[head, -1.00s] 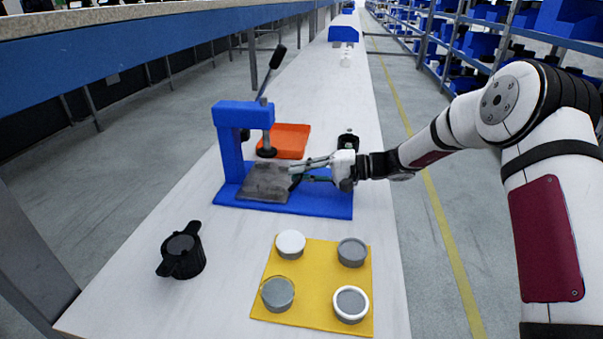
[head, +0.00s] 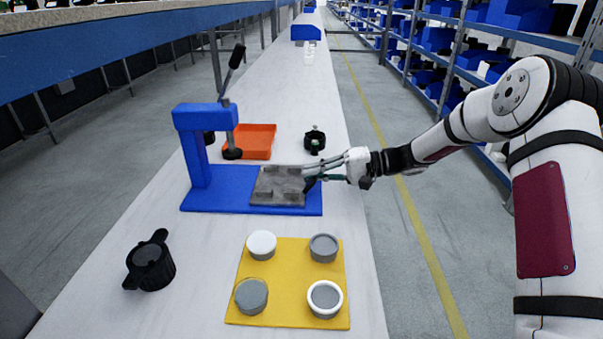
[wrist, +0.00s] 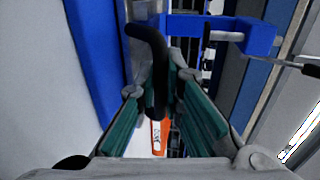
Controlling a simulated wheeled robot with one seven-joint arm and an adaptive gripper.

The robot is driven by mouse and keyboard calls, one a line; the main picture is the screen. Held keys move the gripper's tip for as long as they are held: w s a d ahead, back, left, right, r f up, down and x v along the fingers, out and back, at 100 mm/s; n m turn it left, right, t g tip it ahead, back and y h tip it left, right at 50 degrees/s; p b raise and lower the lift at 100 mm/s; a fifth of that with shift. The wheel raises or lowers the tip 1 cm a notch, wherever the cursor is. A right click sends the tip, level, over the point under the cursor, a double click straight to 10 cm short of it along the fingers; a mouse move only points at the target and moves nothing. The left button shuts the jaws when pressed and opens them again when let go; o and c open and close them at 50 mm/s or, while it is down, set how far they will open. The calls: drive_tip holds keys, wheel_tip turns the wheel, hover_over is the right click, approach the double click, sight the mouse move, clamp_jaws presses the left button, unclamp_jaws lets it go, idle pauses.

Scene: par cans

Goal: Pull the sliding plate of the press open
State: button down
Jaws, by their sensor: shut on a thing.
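The blue press (head: 203,118) stands on the white table, its black lever (head: 231,66) pointing up. Its grey sliding plate (head: 277,188) lies on the blue base (head: 225,203), to the right of the ram (head: 232,148) and clear of it, near the base's right end. My gripper (head: 312,180) is at the plate's right edge, reaching in from the right. In the wrist view the green-padded fingers (wrist: 160,112) are shut on a curved black handle (wrist: 152,50).
In front, a yellow mat (head: 285,285) holds several round cans. A black knobbed part (head: 150,262) stands at front left. The table's right edge lies under my arm.

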drive_tip(key=shift+d, duration=0.1)
drive_tip(key=c, duration=2)
unclamp_jaws()
drive_tip(key=shift+o, duration=0.2)
drive_tip(key=v, duration=1.2)
